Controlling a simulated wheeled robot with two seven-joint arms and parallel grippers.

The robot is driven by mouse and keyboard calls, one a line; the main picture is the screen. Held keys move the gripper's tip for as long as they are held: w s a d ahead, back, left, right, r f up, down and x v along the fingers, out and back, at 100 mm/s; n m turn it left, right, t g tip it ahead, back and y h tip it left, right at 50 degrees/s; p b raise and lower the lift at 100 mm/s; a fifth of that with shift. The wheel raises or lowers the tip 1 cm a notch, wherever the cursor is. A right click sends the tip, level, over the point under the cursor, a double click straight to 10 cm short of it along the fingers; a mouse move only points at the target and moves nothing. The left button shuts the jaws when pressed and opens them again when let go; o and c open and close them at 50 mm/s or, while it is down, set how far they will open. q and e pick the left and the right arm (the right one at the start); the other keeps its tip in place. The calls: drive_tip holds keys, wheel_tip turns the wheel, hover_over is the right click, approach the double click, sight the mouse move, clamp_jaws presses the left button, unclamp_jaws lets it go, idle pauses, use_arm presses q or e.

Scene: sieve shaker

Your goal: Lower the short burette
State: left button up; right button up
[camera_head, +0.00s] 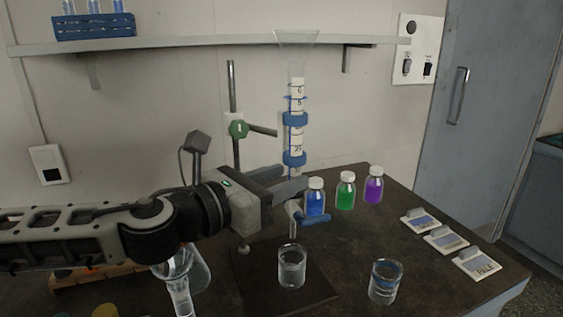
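The short burette (297,103) stands upright, a clear tube with white scale markings and a wide funnel-like top. Two blue clips (295,120) hold it beside a metal stand rod (232,88) with a green knob (238,129). Its blue stopcock (313,219) and tip sit above a glass beaker (292,267). My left gripper (292,178) is at the lower tube, between the lower clip and the stopcock. Its near finger covers part of the tube. A gap shows between the fingers, but I cannot tell whether they touch the glass. My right gripper is not in view.
Blue, green (345,192) and purple bottles stand right of the burette. Another beaker (385,282) is at the front right, with several labelled cards (445,238) beyond. A flask (193,268) stands below my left arm. A shelf (180,43) runs along the wall.

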use_arm(q)
drive_tip(key=s+a+r+p, duration=0.3)
drive_tip(key=a+r+p, duration=0.1)
drive_tip(key=r+p, duration=0.3)
drive_tip(key=shift+s+a+r+p, duration=0.15)
drive_tip(key=shift+s+a+p, duration=0.1)
drive_tip(key=shift+s+p, duration=0.1)
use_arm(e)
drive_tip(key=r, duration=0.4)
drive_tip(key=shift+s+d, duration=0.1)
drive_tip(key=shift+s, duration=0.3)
